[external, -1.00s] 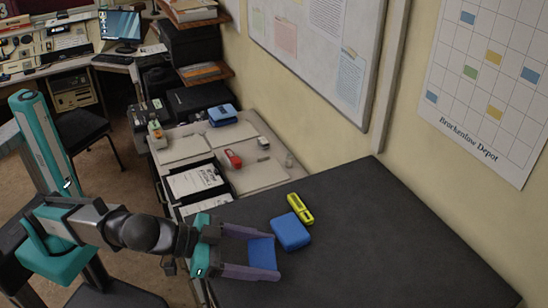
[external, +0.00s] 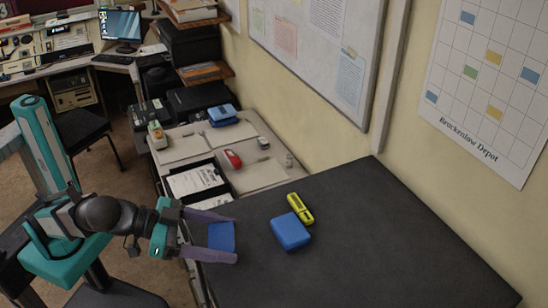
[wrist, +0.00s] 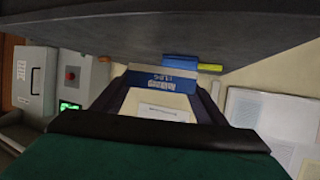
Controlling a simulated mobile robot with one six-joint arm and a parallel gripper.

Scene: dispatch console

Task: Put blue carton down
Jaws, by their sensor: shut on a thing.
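The blue carton (external: 221,236) is held between the two purple fingers of my gripper (external: 222,238), over the left edge of the dark table. In the wrist view the carton (wrist: 158,79) shows between the fingers, with a blue band with lettering and a pale face with a white label. My gripper (wrist: 160,95) is shut on it. I cannot tell whether the carton touches the table.
A second blue box (external: 290,232) and a yellow item (external: 300,209) lie together on the dark table (external: 390,240), right of my gripper. The table's right and front parts are clear. A pale desk with papers, a red item (external: 233,159) and a clipboard stands behind.

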